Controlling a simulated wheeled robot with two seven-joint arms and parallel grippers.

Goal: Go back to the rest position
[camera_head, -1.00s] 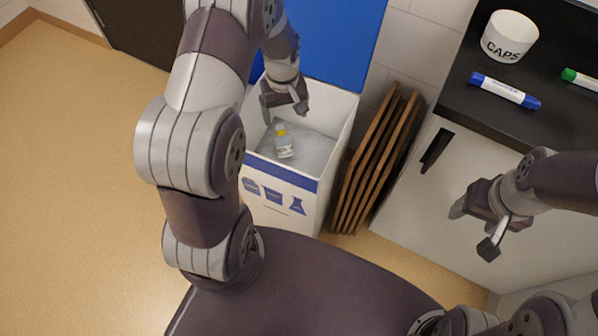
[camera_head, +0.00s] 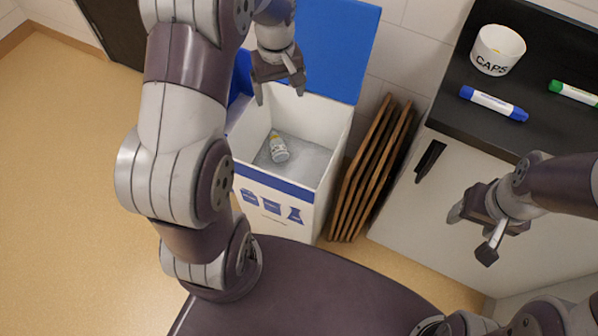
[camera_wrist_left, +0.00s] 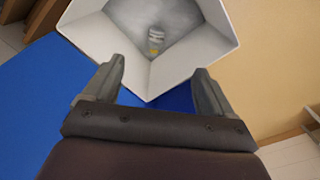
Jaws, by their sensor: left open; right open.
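My left gripper (camera_head: 280,88) is open and empty above the back part of a white bin. In the left wrist view its two fingers (camera_wrist_left: 158,82) stand apart with nothing between them, and the bin's opening shows beyond them. My right gripper (camera_head: 472,233) is open and empty in front of the white cabinet front, below the black counter's edge.
The white bin (camera_head: 325,168) has a raised blue lid (camera_head: 335,45). A small bottle (camera_head: 279,150) with a yellow part lies inside. Brown folded boards (camera_head: 372,170) lean beside it. The black counter (camera_head: 455,100) holds a CAPS cup (camera_head: 494,60), a blue marker (camera_head: 493,103) and a green marker (camera_head: 574,93).

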